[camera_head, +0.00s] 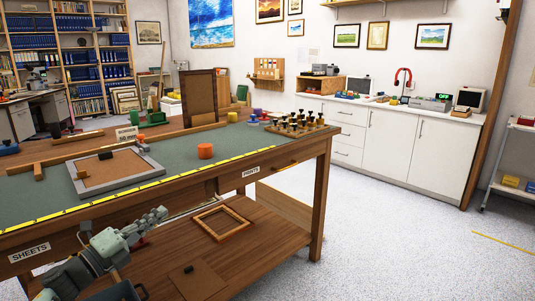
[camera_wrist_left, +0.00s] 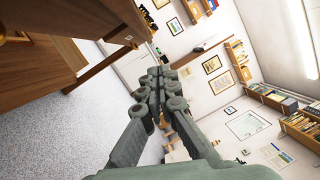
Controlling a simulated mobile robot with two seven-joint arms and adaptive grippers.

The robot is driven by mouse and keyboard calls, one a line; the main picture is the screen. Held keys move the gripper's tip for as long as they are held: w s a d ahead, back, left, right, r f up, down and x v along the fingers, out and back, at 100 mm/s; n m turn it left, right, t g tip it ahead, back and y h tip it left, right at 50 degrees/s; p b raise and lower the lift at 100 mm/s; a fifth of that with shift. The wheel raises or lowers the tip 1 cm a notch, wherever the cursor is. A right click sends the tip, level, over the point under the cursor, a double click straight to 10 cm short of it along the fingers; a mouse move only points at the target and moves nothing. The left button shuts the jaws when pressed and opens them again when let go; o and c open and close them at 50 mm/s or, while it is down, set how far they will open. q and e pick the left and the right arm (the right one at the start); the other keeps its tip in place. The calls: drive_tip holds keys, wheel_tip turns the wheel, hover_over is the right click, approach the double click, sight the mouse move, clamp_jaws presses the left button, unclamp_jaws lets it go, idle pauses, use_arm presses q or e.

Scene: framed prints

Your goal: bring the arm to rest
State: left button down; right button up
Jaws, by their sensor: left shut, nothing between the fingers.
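My left gripper (camera_head: 157,214) is in the lower left of the head view, in front of the workbench's (camera_head: 325,150) near side and below its top edge. It points to the right and away, and holds nothing. The wrist view shows the same gripper (camera_wrist_left: 158,72) with its fingers together at the middle, with the room tilted behind it and the bench at the upper left. The gripper looks apart from the bench. My right gripper does not show in either view.
The bench top holds a grey frame (camera_head: 152,181), an orange cylinder (camera_head: 205,151), an upright brown panel (camera_head: 199,97) and a rack of stamps (camera_head: 297,125). A wooden frame (camera_head: 222,223) lies on the lower shelf (camera_head: 275,243). The floor (camera_head: 400,245) to the right is clear.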

use_arm(q)
drive_tip(key=s+a+f+n+g+y, duration=0.15)
drive_tip(key=s+f+n+y, duration=0.35)
drive_tip(key=f, duration=0.5)
drive_tip(key=s+a+f+n+g+y, duration=0.1)
drive_tip(key=s+a+f+n+y, duration=0.15)
drive_tip(key=f+n, duration=0.6)
drive_tip(key=s+a+f+n+g+y, duration=0.15)
drive_tip(key=s+f+n+y, duration=0.3)
drive_tip(key=f, duration=0.75)
drive_tip(key=s+d+f+n+g, duration=0.1)
drive_tip(key=s+f+n+g, duration=0.1)
drive_tip(key=s+f, duration=0.4)
drive_tip(key=s+d+f+n+g, duration=0.2)
drive_tip(key=s+f+g, duration=0.3)
drive_tip(key=s, duration=0.8)
drive_tip(key=s+d+f+n+g, duration=0.2)
drive_tip(key=s+f+n+g, duration=0.1)
drive_tip(key=s+f, duration=0.5)
drive_tip(key=shift+s+d+f+n, duration=0.2)
drive_tip(key=shift+s+n, duration=0.4)
drive_tip(key=shift+s, duration=0.2)
